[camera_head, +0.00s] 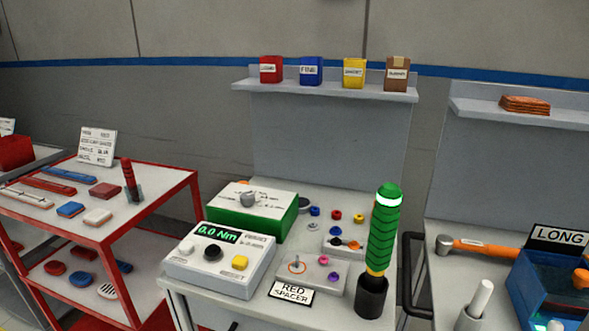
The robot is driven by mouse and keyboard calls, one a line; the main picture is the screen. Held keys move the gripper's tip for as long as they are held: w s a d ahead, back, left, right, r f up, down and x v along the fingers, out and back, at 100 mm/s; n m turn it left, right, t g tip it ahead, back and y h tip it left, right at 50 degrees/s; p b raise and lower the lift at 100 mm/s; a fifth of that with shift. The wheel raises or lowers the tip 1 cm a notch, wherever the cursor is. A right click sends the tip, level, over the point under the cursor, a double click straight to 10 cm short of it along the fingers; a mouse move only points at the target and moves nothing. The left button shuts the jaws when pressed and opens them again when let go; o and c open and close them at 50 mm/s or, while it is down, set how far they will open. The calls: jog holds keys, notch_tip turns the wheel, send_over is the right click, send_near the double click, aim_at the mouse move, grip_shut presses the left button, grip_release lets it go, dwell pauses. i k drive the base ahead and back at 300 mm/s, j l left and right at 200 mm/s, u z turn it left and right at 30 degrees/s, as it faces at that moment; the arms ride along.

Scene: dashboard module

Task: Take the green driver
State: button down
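The green driver (386,234) stands upright at the right front of the middle bench (200,309). It has a ribbed green handle with a white band near the top and a yellow collar low down. Its lower end is inside a black cup-shaped holder (371,298), so its tip is hidden. My gripper is not in view.
A torque box (219,261) reading 0.0 Nm, a green-sided box (252,213) and a RED SPACER sign (291,293) stand left of the driver. Small coloured parts lie behind. A red cart (150,212) stands left.

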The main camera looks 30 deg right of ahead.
aim_at(385, 217)
jog(key=z, duration=2.55)
jog(key=k+j+z, duration=0.1)
jog(key=k, duration=0.2)
jog(key=k+j, duration=0.15)
jog(key=k, duration=0.15)
jog(key=j+z, duration=0.05)
